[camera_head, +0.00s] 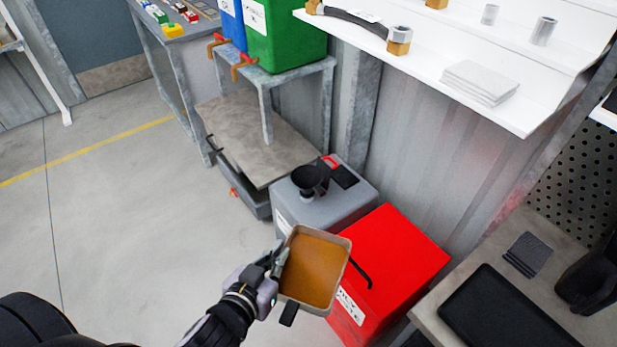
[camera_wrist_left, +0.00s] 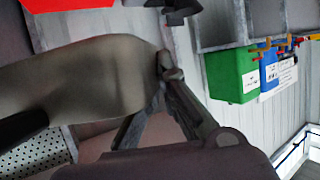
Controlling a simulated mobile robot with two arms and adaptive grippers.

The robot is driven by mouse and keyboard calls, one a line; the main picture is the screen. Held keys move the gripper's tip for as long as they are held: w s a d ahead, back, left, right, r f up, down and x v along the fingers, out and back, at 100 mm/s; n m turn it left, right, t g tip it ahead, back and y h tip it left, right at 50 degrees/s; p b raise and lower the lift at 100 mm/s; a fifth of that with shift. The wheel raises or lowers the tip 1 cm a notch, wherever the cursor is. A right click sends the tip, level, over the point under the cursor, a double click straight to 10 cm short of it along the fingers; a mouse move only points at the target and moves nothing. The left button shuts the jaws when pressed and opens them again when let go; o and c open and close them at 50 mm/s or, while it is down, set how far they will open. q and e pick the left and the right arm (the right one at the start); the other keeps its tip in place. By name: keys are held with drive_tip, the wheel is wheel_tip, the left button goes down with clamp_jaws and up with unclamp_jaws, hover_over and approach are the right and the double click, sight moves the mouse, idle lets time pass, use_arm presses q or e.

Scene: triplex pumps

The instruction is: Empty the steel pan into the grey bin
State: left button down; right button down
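The steel pan (camera_head: 348,262) is a square pan with a pale rim, and brown liquid covers its inside. My left gripper (camera_head: 280,262) is shut on the pan's left wall and holds it up in the air, roughly level. In the left wrist view the gripper (camera_wrist_left: 172,85) pinches the edge of the pan (camera_wrist_left: 85,75). The grey bin (camera_head: 335,205) stands just beyond the pan, with a black funnel (camera_head: 310,178) on its top. The pan appears in front of the grey bin's near edge and the red bin. My right gripper is not in view.
A red bin (camera_head: 395,250) with a white label and black handle stands right beside the grey bin. A low cart (camera_head: 258,140) and green tank (camera_head: 285,35) are behind. A bench (camera_head: 440,335) with a black tray is at right. The floor (camera_head: 130,220) at left is clear.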

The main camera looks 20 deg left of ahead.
sight(294, 251)
use_arm(q)
drive_tip(key=shift+m+h, duration=0.6)
drive_tip(key=shift+h, duration=0.2)
drive_tip(key=w+f, duration=0.1)
drive_tip(key=w+d+f, duration=0.1)
drive_tip(key=w, duration=0.1)
drive_tip(key=w+d+f, duration=0.1)
drive_tip(key=w+f, duration=0.1)
drive_tip(key=shift+w+f, duration=0.1)
drive_tip(key=shift+w, duration=0.05)
drive_tip(key=w+a+f, duration=0.1)
drive_tip(key=w+a, duration=0.2)
drive_tip(key=w, duration=0.3)
drive_tip(key=w+a+f+p, duration=0.1)
drive_tip(key=w+a, duration=0.1)
drive_tip(key=w, duration=0.5)
drive_tip(key=w+a+f, duration=0.2)
drive_tip(key=w+a, duration=0.1)
drive_tip(key=w, duration=0.4)
drive_tip(key=shift+a+m+h, duration=0.3)
drive_tip(key=shift+w, duration=0.1)
